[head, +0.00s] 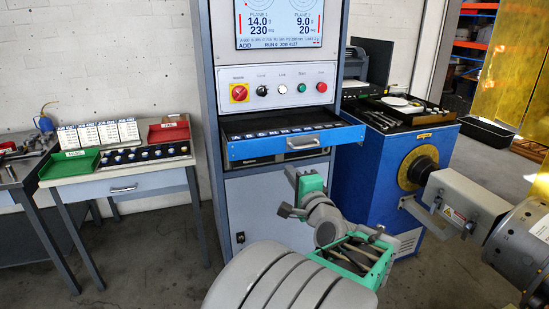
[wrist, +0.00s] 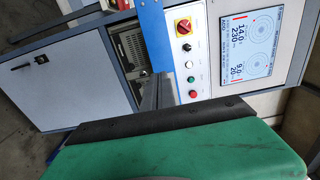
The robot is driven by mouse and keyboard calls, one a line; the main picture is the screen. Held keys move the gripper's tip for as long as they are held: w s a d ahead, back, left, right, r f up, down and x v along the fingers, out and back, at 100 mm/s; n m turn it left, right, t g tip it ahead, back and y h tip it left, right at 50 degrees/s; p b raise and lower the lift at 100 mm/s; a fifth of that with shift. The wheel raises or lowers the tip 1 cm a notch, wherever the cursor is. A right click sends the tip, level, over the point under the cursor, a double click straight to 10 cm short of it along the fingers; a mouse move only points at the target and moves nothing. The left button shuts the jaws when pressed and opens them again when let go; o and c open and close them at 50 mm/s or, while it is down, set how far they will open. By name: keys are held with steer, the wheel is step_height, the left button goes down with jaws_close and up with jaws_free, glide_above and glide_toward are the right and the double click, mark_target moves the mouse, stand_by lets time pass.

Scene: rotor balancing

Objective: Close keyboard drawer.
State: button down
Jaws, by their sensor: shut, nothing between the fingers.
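The keyboard drawer (head: 290,146) is a shallow blue-fronted tray in the grey cabinet, below the row of buttons. It stands pulled out, with a row of dark lettered keys showing along its top. Its blue front also shows in the wrist view (wrist: 153,38), seen turned on its side. My gripper (head: 286,211) is in front of the cabinet, below and apart from the drawer in the head view. In the wrist view its fingers (wrist: 158,92) are shut and empty, near the drawer; contact cannot be told.
A blue machine (head: 365,185) stands close on the right. A side table (head: 122,188) with trays stands left. Floor between table and cabinet is clear.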

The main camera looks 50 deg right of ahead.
mark_target(271, 148)
steer(key=p+x, duration=0.1)
steer(key=x, duration=1.2)
steer(key=shift+w, duration=0.25)
steer(key=shift+p, duration=0.3)
